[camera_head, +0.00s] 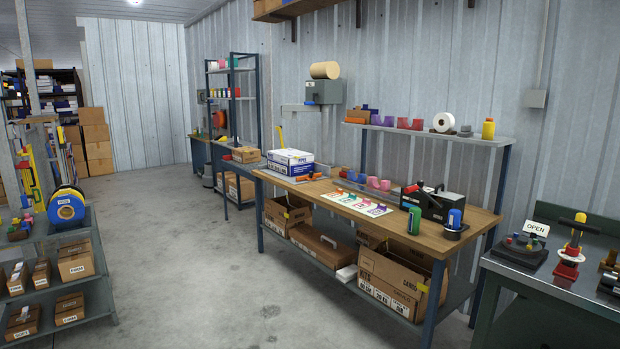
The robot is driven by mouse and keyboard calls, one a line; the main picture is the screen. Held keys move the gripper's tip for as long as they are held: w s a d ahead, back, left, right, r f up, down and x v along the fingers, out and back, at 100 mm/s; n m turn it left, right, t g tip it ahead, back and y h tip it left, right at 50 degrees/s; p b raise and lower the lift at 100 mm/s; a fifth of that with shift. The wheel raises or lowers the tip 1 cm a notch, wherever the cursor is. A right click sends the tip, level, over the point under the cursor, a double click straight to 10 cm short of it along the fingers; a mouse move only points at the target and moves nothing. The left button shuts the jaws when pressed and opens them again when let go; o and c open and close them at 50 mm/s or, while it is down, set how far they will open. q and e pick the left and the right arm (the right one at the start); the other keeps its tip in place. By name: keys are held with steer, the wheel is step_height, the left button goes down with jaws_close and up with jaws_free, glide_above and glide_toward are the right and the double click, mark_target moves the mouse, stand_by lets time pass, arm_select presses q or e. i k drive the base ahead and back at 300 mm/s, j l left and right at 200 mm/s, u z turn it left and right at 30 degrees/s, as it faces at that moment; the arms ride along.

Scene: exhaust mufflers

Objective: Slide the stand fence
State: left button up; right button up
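No part that I can clearly identify as the stand fence shows. A grey upright machine or stand (325,125) rises at the back of the wooden workbench (335,215), with a side arm reaching left and a tan roll on top. Its lower part is partly hidden by a white and blue box (290,161). A small orange-red piece (310,177) lies on the bench just in front of that box; I cannot tell what it is. Neither my left nor my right gripper is in view.
The bench also holds colored cups (372,182), a printed sheet (357,203), a black case (432,203) and a green can (414,220). Cartons (393,280) fill its lower shelf. A green-legged table (555,290) stands right, a shelf cart (85,285) left. The concrete floor (205,260) between is clear.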

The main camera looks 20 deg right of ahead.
mark_target(311, 176)
steer(key=i+l+z, duration=0.3)
steer(key=i, duration=0.8)
steer(key=i+z, duration=0.3)
steer(key=i, duration=0.8)
